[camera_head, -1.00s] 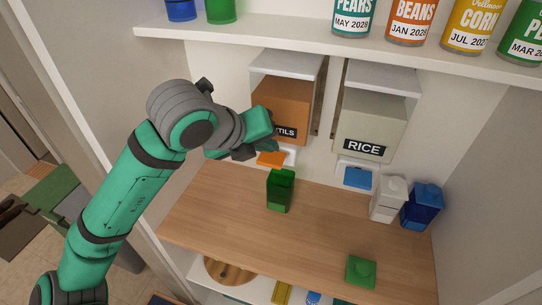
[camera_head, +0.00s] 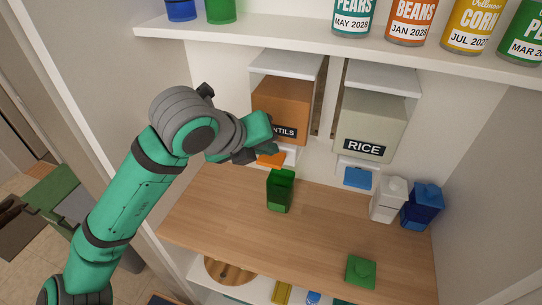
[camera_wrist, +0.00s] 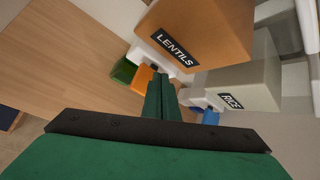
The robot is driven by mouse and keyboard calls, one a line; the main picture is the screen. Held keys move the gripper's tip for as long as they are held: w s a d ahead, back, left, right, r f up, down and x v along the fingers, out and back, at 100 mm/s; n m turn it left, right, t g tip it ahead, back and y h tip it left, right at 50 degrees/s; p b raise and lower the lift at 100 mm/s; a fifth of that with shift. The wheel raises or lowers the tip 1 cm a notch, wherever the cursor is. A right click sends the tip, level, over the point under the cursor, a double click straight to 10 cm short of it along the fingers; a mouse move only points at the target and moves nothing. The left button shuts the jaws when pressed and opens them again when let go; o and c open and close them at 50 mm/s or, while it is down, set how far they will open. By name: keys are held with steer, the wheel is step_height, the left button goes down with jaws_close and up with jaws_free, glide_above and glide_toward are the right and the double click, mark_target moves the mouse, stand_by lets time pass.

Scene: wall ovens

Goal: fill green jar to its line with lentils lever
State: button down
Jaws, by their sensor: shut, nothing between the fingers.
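The open green jar (camera_head: 280,191) stands upright on the wooden counter, below the orange lever (camera_head: 270,160) of the lentils dispenser (camera_head: 281,108). In the wrist view, the jar (camera_wrist: 124,71) and lever (camera_wrist: 142,79) show just left of my fingers. My gripper (camera_head: 270,148) is shut and empty, close to the lever, in front of the dispenser's lower part; I cannot tell whether it touches the lever. The wrist view shows both fingers together (camera_wrist: 161,92). The jar's fill line and contents cannot be made out.
The rice dispenser (camera_head: 370,125) with its blue lever (camera_head: 357,177) is to the right. A white jar (camera_head: 388,200) and a blue jar (camera_head: 422,206) stand at the counter's right. A green lid (camera_head: 361,271) lies near the front edge. A shelf of cans (camera_head: 411,22) is above.

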mark_target(268, 160)
steer(key=shift+f, duration=0.8)
stand_by(0.8)
stand_by(0.3)
steer(key=shift+r, duration=1.3)
steer(key=shift+r, duration=0.1)
steer(key=shift+r, duration=2.45)
